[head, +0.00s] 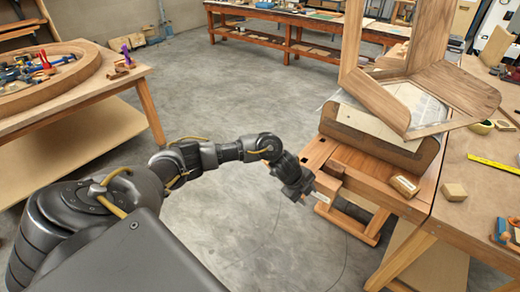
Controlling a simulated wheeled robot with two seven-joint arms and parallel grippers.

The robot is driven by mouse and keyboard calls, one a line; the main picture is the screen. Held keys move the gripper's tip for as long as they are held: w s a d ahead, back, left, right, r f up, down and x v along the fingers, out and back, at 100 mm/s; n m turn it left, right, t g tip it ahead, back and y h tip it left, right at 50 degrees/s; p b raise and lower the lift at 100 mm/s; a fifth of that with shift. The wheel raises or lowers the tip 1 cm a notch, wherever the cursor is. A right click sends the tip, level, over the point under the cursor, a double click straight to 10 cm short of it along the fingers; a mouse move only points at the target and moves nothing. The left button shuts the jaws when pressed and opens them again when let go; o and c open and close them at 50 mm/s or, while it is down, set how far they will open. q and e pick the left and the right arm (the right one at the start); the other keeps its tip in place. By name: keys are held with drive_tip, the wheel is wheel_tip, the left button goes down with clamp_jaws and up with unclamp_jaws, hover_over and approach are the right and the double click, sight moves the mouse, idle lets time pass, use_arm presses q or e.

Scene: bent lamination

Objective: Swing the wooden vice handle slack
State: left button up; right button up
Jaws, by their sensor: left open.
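A wooden bench vice (372,178) is at the near left end of the right-hand workbench. My left gripper (316,196) is beside the vice's left front corner, pointing down and to the right. It is open, and I see nothing between its fingers. The vice handle cannot be clearly told apart at this size; the gripper may hide part of it. I cannot tell whether the gripper touches the vice. My right gripper is out of view.
A bent wooden piece (385,141) stands on the bench behind the vice, with tilted boards above. A small wooden block (454,192) and a yellow rule (495,164) lie on the bench. A table (100,78) stands left. Open floor (240,90) lies between.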

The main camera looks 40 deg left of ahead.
use_arm(q)
drive_tip(key=a+r+y, duration=0.1)
drive_tip(key=a+r, duration=0.2)
drive_tip(key=a, duration=0.2)
drive_tip(key=w+a+r+g+y, duration=0.1)
drive_tip(key=a+r, duration=0.2)
drive_tip(key=a, duration=0.2)
drive_tip(key=a+r, duration=0.3)
drive_tip(key=a, duration=0.3)
drive_tip(key=shift+w+g+y, duration=0.25)
drive_tip(key=shift+g+y, duration=0.15)
drive_tip(key=s+a+r+n+g, duration=0.1)
drive_tip(key=s+a+r, duration=0.1)
drive_tip(key=a+r, duration=0.4)
drive_tip(key=shift+y, duration=0.3)
drive_tip(key=f+b, duration=0.1)
drive_tip(key=f, duration=0.3)
drive_tip(key=w+f+b, duration=0.1)
drive_tip(key=f, duration=0.3)
drive_tip(key=w+f+b, duration=0.1)
drive_tip(key=f, duration=0.3)
drive_tip(key=shift+a, duration=0.3)
clamp_jaws()
